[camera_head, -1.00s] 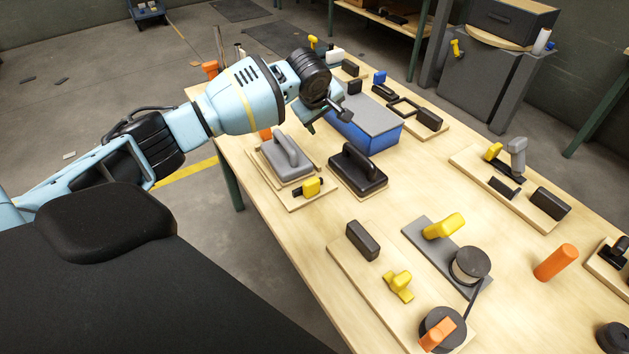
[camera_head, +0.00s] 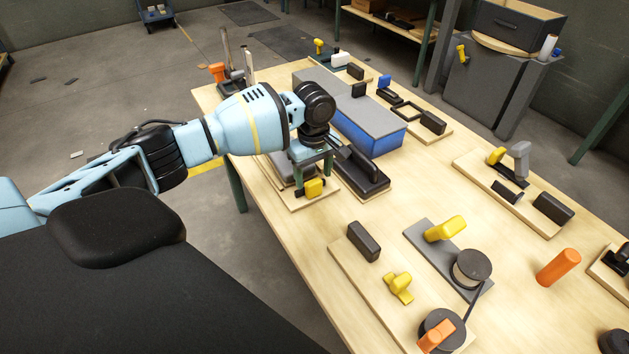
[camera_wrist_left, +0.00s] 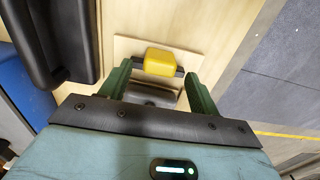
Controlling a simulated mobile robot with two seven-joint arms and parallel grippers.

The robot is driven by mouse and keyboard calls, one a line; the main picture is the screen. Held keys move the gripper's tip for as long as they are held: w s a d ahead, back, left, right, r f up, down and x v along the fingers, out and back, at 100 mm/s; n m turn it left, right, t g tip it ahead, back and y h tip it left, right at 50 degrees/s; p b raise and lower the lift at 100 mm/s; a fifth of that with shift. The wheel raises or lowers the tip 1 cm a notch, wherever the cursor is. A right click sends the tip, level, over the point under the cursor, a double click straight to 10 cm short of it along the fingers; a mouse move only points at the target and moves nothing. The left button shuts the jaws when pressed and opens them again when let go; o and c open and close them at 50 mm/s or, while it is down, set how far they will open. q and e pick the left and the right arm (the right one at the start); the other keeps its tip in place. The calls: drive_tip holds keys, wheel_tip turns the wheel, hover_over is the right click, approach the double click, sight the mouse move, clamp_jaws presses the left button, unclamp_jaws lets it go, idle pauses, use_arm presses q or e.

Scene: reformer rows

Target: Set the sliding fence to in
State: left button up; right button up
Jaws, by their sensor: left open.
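A yellow block (camera_head: 314,188) sits on a short dark bar on a small wooden base (camera_head: 300,204) at the left edge of the table. It also shows in the left wrist view (camera_wrist_left: 160,61). I cannot tell for sure which part is the sliding fence. My left gripper (camera_head: 313,168) is open, pointing down just behind the yellow block. In the left wrist view its two green fingers (camera_wrist_left: 159,80) stand apart on either side of the near side of the block. A grey bar (camera_wrist_left: 151,95) shows between the fingers. The grey handled plate is mostly hidden by my arm. My right gripper is not in view.
A black handled block (camera_head: 365,178) stands close on the right of the gripper. A blue box with a grey top (camera_head: 372,140) lies behind it. A board with a dark block (camera_head: 363,241) and yellow knob (camera_head: 398,287) is nearer. Bare table lies between them.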

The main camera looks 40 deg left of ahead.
sight(306, 172)
use_arm(q)
drive_tip(key=shift+f, duration=1.35)
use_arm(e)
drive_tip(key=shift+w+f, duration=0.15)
use_arm(q)
drive_tip(key=shift+c, duration=0.3)
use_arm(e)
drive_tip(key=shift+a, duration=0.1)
